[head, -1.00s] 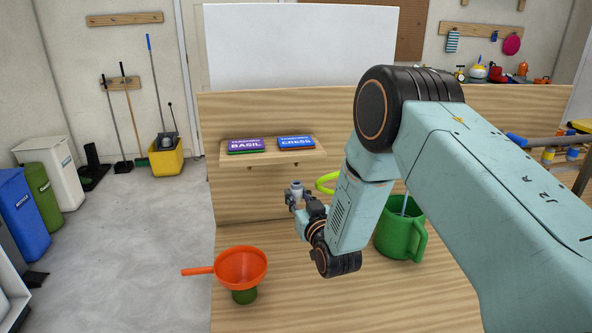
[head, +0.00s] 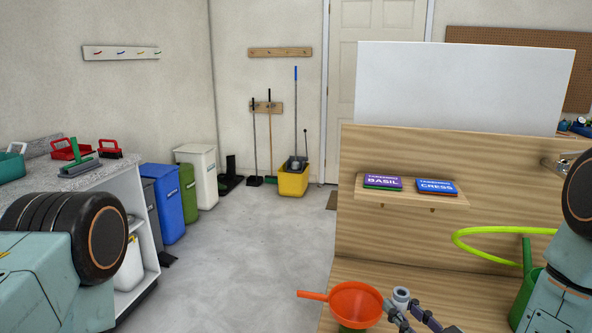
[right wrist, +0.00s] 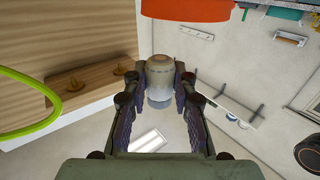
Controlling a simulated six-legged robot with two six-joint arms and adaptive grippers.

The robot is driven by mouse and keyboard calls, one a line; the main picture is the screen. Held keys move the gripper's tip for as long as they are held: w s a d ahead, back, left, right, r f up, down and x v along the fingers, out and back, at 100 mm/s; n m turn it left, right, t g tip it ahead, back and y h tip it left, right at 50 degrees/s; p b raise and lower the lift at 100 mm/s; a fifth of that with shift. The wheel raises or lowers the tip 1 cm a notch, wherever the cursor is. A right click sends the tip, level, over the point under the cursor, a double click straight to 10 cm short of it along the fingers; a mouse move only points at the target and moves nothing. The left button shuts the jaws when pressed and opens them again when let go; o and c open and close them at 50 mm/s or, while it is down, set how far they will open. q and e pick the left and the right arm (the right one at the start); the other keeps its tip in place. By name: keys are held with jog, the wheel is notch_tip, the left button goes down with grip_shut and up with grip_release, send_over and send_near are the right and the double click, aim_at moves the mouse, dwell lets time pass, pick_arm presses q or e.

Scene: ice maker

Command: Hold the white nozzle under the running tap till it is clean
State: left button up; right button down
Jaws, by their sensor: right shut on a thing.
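My right gripper (head: 405,308) is at the bottom edge of the head view, right of the orange funnel. It is shut on the white nozzle (head: 401,296). In the right wrist view the nozzle (right wrist: 160,74) sits upright between the two fingers (right wrist: 160,88). Its upper part looks tan and soiled, its lower part paler. A metal tap (head: 562,165) shows on the wooden back panel at the far right, partly hidden by my right arm. It is apart from the nozzle, and I cannot tell whether water runs. My left gripper is out of view; only my left arm shows.
A yellow-green hoop (head: 478,235) and green can (head: 526,290) are at right. A shelf (head: 415,194) holds two seed packets. Bins (head: 163,203) line the left wall. The floor between is clear.

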jog(key=s+a+f+n+y+b, duration=0.1)
jog(key=s+a+b, duration=0.1)
jog(key=s, duration=0.7)
jog(key=shift+s+f+g+y, duration=0.2)
jog(key=shift+g+y, duration=0.2)
